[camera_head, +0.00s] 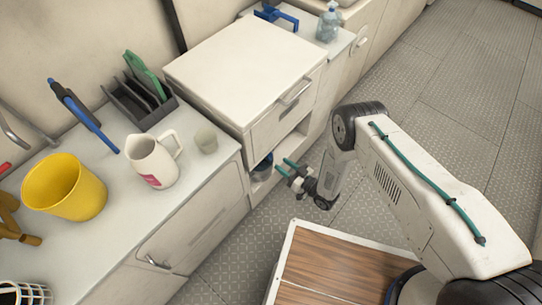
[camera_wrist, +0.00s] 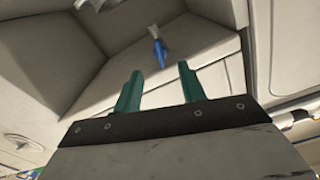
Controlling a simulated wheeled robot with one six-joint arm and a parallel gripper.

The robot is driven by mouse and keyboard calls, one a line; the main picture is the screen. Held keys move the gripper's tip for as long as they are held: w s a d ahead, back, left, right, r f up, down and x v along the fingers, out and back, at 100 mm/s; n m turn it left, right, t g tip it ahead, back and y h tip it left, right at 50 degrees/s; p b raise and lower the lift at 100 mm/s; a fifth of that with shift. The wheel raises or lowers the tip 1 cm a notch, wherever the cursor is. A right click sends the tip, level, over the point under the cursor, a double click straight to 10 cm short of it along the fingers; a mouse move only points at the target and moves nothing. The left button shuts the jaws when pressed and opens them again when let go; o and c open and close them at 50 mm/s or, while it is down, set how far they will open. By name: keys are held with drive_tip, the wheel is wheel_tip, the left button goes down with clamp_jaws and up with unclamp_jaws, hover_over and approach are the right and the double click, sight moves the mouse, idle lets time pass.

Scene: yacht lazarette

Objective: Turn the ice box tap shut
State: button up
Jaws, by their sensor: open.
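My gripper (camera_head: 283,166) has teal fingers and is in front of the open niche under the large white box, likely the ice box (camera_head: 245,60). In the wrist view my gripper (camera_wrist: 160,72) is open with nothing between its fingers. A small blue lever on a pale fitting, which looks like the tap (camera_wrist: 159,48), is beyond the fingertips, roughly in line with the gap, and apart from them. In the head view a dark blue thing (camera_head: 262,165) shows in the niche; I cannot tell whether it is the tap.
The near counter (camera_head: 105,225) holds a yellow bucket (camera_head: 64,188), a white jug (camera_head: 151,161), a beige cup (camera_head: 206,139) and a dark rack (camera_head: 140,101). A blue clamp (camera_head: 276,16) and a bottle (camera_head: 328,23) stand farther back. The floor (camera_head: 440,90) at right is clear.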

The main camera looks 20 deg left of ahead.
sight(271, 158)
drive_tip(key=x, duration=0.7)
drive_tip(key=shift+a, duration=0.25)
drive_tip(key=shift+w, duration=0.1)
clamp_jaws()
